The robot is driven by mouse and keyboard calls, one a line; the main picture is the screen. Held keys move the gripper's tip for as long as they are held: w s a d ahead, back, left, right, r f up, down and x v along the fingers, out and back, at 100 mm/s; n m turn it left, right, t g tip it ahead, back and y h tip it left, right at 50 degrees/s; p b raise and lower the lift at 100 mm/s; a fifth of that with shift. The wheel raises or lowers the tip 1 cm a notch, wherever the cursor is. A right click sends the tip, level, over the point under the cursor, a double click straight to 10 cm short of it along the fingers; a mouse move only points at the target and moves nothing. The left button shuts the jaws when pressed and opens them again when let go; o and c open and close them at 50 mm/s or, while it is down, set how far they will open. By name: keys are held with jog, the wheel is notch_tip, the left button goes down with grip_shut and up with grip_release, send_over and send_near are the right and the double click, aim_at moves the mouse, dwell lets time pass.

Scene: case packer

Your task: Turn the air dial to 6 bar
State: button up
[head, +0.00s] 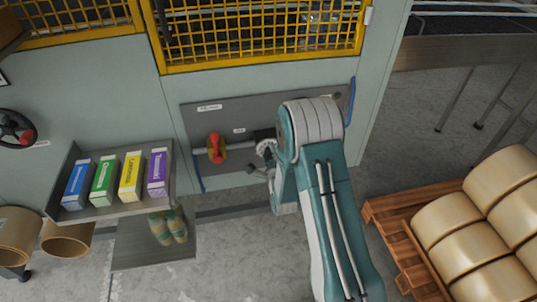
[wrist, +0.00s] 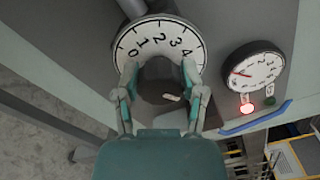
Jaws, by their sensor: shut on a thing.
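The air dial is a round white scale (wrist: 160,32) with a dark knob (wrist: 158,84) at its middle. The numbers 0 to 4 show in the wrist view; the rest of the scale is hidden by my gripper. My gripper (wrist: 160,72) has one finger on each side of the knob and is shut on it. A small pale mark sits on the knob; I cannot tell which number it points to. A round pressure gauge (wrist: 253,72) with a red needle is to the right of the dial. In the head view, my arm mostly hides the dial.
A red lamp (wrist: 247,108) glows under the gauge, beside a dark green lamp (wrist: 269,101). A shelf (head: 115,209) holds several coloured cartons. A pallet (head: 392,237) with sacks stands right.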

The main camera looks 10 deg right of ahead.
jog(key=shift+s+d+f, duration=0.15)
jog(key=shift+f, duration=0.15)
jog(key=o, duration=1.1)
jog(key=shift+o, duration=0.3)
jog(key=shift+r, duration=0.1)
jog(key=s, duration=1.1)
jog(key=shift+s, duration=0.35)
